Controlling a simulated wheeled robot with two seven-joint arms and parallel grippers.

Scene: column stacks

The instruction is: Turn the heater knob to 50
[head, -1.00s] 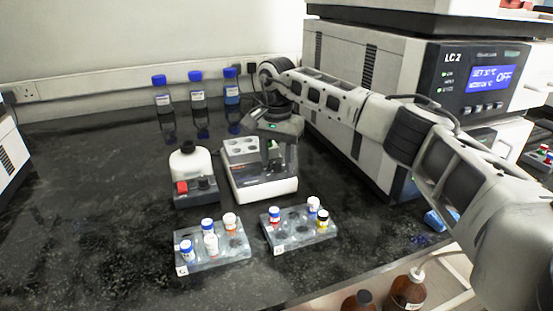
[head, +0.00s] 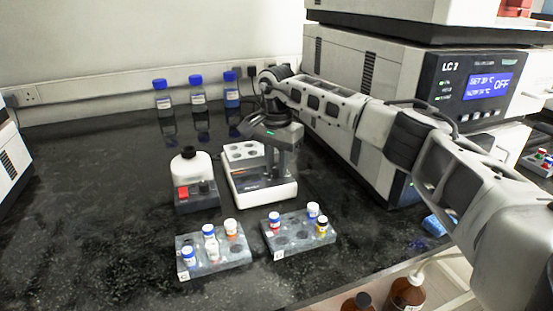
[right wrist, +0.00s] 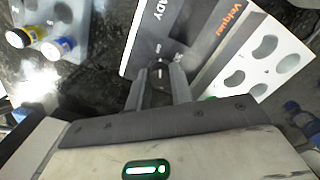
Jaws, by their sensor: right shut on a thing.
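The heater (head: 265,191) is a white and dark grey unit with a holed block (head: 243,152) on top, standing mid-table in the head view. In the right wrist view its dark front panel shows lettering, and its white holed plate (right wrist: 262,66) is at the right. The small dark heater knob (right wrist: 159,72) sits on that panel. My right gripper (right wrist: 157,88) is shut on the knob, one finger on each side. In the head view my right gripper (head: 277,163) points down at the heater's right part and hides the knob. The dial value is not readable. My left gripper is not in view.
Two grey racks with capped vials, a left one (head: 233,257) and a right one (head: 298,243), stand in front. A white bottle (head: 190,167) is left of the heater. Blue-capped bottles (head: 197,96) stand behind. A large instrument (head: 400,75) is at right.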

